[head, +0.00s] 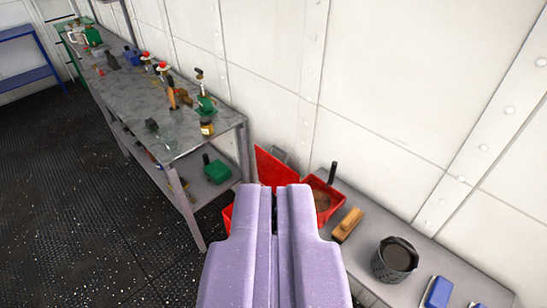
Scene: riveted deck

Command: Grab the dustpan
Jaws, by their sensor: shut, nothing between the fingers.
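A red pan-like thing with an upright black handle, which looks like the dustpan (324,192), sits at the left end of the low grey bench by the wall. Its inside looks brown, and its lower left part is hidden behind my gripper. My gripper (275,192) is shut and empty, pointing away from me at the lower middle of the head view. Its tips appear just left of the dustpan in the picture. I cannot tell the gap in depth.
The low bench (375,218) also holds a wooden brush (347,224), a dark basket (395,260) and a blue block (437,292). A red panel (275,168) stands behind my gripper.

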